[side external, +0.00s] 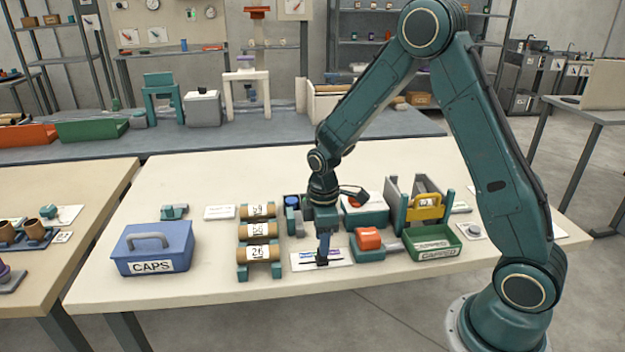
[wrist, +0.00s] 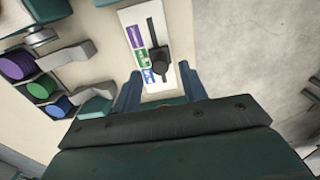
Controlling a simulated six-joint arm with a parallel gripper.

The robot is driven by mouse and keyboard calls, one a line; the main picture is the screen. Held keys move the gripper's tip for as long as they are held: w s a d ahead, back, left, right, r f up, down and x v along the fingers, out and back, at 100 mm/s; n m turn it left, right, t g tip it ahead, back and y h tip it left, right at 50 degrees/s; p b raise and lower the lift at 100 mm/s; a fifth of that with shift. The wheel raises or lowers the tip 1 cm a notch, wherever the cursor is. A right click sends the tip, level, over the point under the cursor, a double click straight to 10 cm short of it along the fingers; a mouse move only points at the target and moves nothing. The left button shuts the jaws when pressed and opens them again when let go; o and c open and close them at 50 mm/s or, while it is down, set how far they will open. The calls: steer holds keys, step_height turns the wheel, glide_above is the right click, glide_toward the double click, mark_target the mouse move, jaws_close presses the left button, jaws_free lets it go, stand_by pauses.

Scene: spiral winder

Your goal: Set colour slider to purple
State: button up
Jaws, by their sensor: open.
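The colour slider is a white plate (side external: 339,256) on the table in the side view. In the wrist view its plate (wrist: 153,15) carries a purple label (wrist: 135,36), a green label (wrist: 140,57) and a blue label (wrist: 148,76) beside a dark slot. The black slider knob (wrist: 158,60) sits in the slot beside the green label. My gripper (side external: 322,256) points down over the plate. In the wrist view my gripper (wrist: 159,88) is open, its fingertips on either side of the plate near the blue end. Contact with the knob cannot be told.
Purple (wrist: 17,65), green (wrist: 40,87) and blue (wrist: 58,107) round pieces lie left in the wrist view. Numbered rolls (side external: 258,230) and a blue CAPS box (side external: 153,247) stand left; an orange-topped device (side external: 368,239) and green tray (side external: 433,243) stand close right. The table's front strip is clear.

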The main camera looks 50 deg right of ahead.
steer(key=shift+f, duration=1.75)
